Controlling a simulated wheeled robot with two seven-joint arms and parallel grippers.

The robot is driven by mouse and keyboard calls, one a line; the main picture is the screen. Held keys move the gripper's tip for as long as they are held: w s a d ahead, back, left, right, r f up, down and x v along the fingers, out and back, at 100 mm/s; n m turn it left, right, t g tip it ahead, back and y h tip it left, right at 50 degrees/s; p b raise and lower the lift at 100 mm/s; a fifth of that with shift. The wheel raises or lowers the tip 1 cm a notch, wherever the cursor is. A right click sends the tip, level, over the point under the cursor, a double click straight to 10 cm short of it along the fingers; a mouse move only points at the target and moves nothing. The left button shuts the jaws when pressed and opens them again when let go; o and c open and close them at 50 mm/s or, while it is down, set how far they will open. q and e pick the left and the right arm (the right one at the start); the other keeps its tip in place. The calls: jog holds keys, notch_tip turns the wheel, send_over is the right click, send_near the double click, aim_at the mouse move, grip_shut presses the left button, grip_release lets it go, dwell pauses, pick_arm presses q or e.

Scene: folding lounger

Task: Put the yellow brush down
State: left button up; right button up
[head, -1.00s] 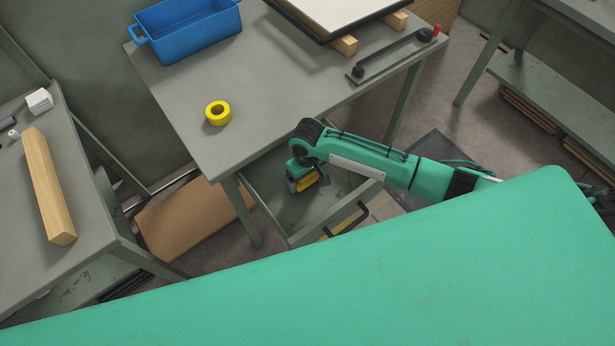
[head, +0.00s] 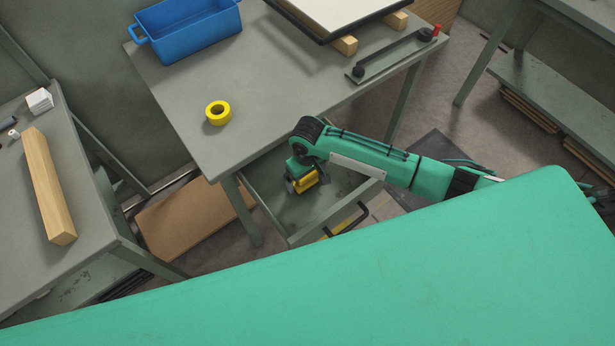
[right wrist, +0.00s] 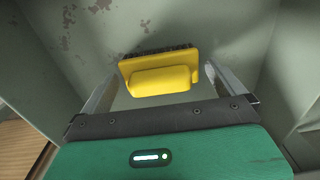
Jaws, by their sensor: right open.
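The yellow brush (right wrist: 160,80) has a raised block handle and dark bristles along its far edge. In the right wrist view it sits between the two spread fingers of my right gripper (right wrist: 161,73), with a gap at each side. In the head view the brush (head: 307,183) shows as a small yellow patch inside the open drawer (head: 285,213), below my right gripper (head: 304,178). The gripper is open. Whether the bristles rest fully on the drawer floor is hard to tell. My left gripper is not in view.
The drawer hangs open under the grey table (head: 270,100), its walls close around my right gripper. On the table are yellow tape (head: 218,113), a blue bin (head: 188,27) and a metal bar fixture (head: 392,57). A green panel (head: 400,270) fills the foreground.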

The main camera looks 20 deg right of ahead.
notch_tip(320, 180, up, 10)
jog(key=shift+f, duration=0.2)
jog(key=shift+r, duration=0.35)
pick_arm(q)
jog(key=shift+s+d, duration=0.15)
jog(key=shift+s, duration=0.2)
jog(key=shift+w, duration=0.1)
